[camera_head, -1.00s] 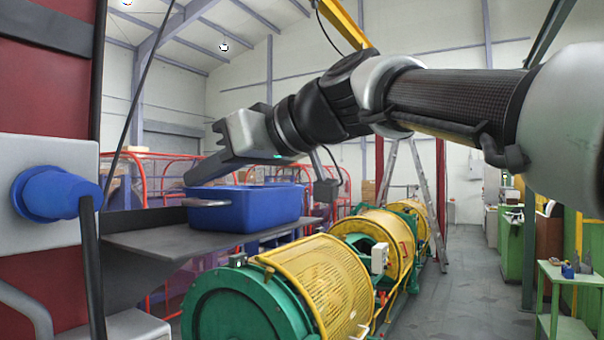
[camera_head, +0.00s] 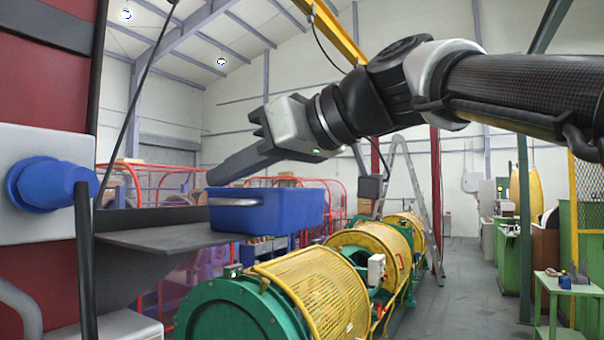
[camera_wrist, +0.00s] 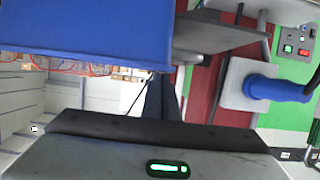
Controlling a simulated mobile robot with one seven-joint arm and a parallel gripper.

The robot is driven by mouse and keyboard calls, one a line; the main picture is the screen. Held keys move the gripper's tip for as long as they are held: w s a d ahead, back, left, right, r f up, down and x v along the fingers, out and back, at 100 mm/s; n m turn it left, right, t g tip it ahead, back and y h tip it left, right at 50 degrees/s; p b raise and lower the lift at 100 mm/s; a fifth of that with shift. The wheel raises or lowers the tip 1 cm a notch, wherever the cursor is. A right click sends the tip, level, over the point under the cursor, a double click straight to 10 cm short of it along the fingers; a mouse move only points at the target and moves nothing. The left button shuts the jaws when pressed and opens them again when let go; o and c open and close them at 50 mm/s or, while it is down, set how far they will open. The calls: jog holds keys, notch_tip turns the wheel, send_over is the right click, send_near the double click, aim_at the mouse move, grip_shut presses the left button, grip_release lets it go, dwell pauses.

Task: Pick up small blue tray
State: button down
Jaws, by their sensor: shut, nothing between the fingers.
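The small blue tray (camera_head: 285,210) has a pale handle (camera_head: 235,202) on its near left end. In the head view it stands level at the right end of the dark shelf (camera_head: 150,240), and most of it shows beyond the shelf's visible edge. Whether the shelf still bears it I cannot tell. My gripper (camera_head: 214,178) is shut, its long dark fingers slanting down left over the tray's far left rim. Whether they touch the rim I cannot tell. In the wrist view the tray (camera_wrist: 90,30) fills the upper left, above my gripper's dark fingers.
A blue plug (camera_head: 50,184) on a grey box stands at the left, with a black cable below. The green and yellow strander (camera_head: 310,290) runs below and behind the tray. A ladder (camera_head: 410,190) stands behind it.

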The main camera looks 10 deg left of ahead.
jog(key=shift+w+r+p, duration=0.15)
jog(key=shift+r+p, duration=0.05)
jog(key=shift+p, duration=0.3)
jog(key=shift+a, duration=0.1)
